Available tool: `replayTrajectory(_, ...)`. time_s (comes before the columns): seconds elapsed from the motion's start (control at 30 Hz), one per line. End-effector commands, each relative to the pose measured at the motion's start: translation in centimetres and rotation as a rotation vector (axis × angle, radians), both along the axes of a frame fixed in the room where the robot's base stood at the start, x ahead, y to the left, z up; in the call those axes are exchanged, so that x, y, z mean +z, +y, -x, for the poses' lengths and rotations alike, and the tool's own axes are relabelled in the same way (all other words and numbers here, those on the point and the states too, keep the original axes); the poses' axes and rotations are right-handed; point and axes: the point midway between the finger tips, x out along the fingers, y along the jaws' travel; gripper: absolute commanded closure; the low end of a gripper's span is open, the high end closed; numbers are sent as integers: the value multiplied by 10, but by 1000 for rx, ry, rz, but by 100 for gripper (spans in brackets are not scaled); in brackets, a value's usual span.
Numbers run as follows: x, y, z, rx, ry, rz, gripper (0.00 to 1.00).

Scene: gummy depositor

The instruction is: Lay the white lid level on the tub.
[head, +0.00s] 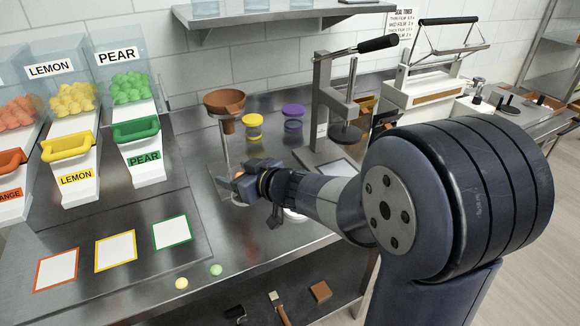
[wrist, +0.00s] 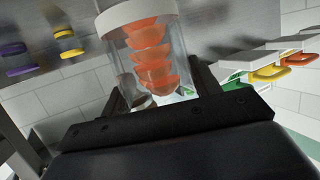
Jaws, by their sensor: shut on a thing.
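My gripper (head: 236,190) is above the metal counter, left of the lever press, in the head view. In the wrist view, its fingers (wrist: 163,92) are on both sides of a clear tub (wrist: 117,62) with several orange gummies inside, and it is shut on the tub. The wrist picture looks upside down, with the counter at its top. A white band (wrist: 137,14) rings the tub's end there; I cannot tell whether it is the lid or the base. In the head view, a white round edge (head: 295,215) shows on the counter, mostly hidden by my arm.
Yellow-ringed (head: 253,131) and purple-ringed (head: 293,124) jars stand behind. A brown funnel (head: 224,101) is near my gripper. The lever press (head: 325,105) stands to the right. Lemon (head: 75,175) and pear (head: 140,150) dispensers are at left. The front left counter is mostly clear around coloured squares.

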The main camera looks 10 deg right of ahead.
Motion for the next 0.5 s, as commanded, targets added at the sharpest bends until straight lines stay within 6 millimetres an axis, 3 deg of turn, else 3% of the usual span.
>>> replayTrajectory(0.3,-55,0,0,-1,4,0,68)
replayTrajectory(0.5,-73,0,0,0,4,0,68)
